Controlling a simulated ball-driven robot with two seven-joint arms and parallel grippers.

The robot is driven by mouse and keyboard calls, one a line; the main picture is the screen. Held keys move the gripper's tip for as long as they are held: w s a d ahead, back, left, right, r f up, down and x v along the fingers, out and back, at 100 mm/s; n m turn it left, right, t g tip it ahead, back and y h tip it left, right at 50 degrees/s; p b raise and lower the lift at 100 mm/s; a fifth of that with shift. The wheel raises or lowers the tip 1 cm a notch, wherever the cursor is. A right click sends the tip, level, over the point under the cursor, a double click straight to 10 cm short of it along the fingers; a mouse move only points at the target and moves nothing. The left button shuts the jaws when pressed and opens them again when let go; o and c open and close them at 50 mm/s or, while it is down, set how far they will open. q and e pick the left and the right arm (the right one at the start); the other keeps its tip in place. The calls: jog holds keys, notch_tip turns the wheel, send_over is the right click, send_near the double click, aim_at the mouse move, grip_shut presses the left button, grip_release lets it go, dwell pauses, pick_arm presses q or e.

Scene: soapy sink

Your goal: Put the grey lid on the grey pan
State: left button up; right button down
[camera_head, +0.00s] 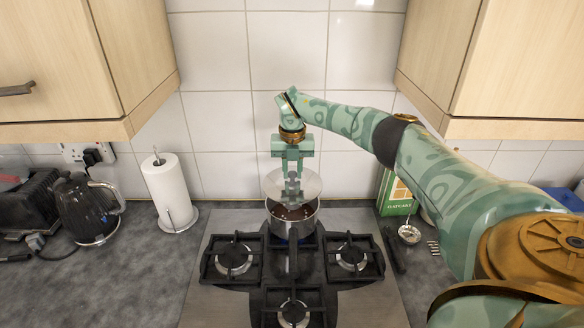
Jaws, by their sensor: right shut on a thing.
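The grey pan (305,228) stands on the back burner of the hob, with something dark brown inside it. The round grey lid (310,186) is above the back part of the pan and looks tilted, so the pan's contents show in front of it. I cannot tell whether its edge touches the pan's rim. My right gripper (292,182) points down over the pan and is shut on the lid at its middle, hiding the lid's knob. My left gripper is not in view.
The hob (205,300) has several burners with black grates in front of the pan. A paper towel roll (168,190) and a black kettle (88,210) stand left. A green box (397,194) and a ladle (409,234) are right. Wall cabinets (500,60) hang close to my right arm.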

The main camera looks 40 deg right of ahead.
aim_at(292, 185)
notch_tip(292, 185, down, 4)
jog(key=b, duration=0.4)
jog(key=shift+f, duration=0.75)
jog(key=shift+f+p, duration=0.45)
jog(key=shift+f, duration=0.05)
dwell(1.1)
jog(key=c, duration=0.6)
grip_release()
jog(key=shift+c, duration=0.2)
jog(key=shift+r, duration=0.1)
